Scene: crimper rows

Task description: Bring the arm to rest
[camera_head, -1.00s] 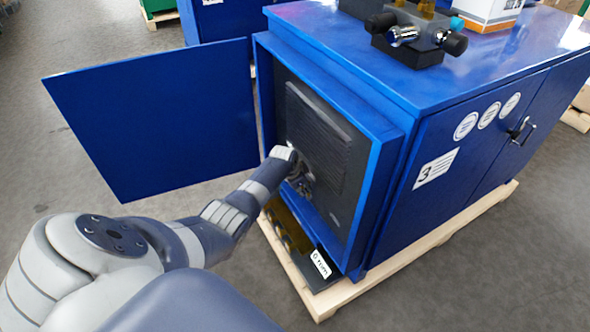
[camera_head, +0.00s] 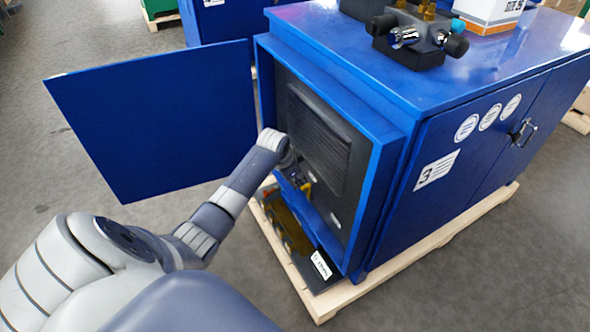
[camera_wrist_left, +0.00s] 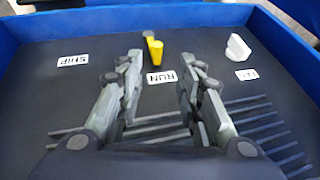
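My left arm reaches from the lower left to the open end of the blue cabinet (camera_head: 428,140). My left gripper (camera_wrist_left: 158,62) is open and empty in the left wrist view, its two fingers apart in front of the dark panel (camera_wrist_left: 220,90). A yellow handle (camera_wrist_left: 155,50) shows beyond and between the fingertips, apart from them, above a label reading RUN. A white knob (camera_wrist_left: 237,47) is to the right of it. In the head view the wrist hides most of the gripper, and the yellow part (camera_head: 306,187) shows just below it. My right gripper is not in view.
The blue door (camera_head: 155,120) stands wide open to the left of the arm. The cabinet sits on a wooden pallet (camera_head: 400,262). A dark fixture (camera_head: 412,40) and a white-orange box (camera_head: 488,10) stand on top. Grey floor is clear at the front right.

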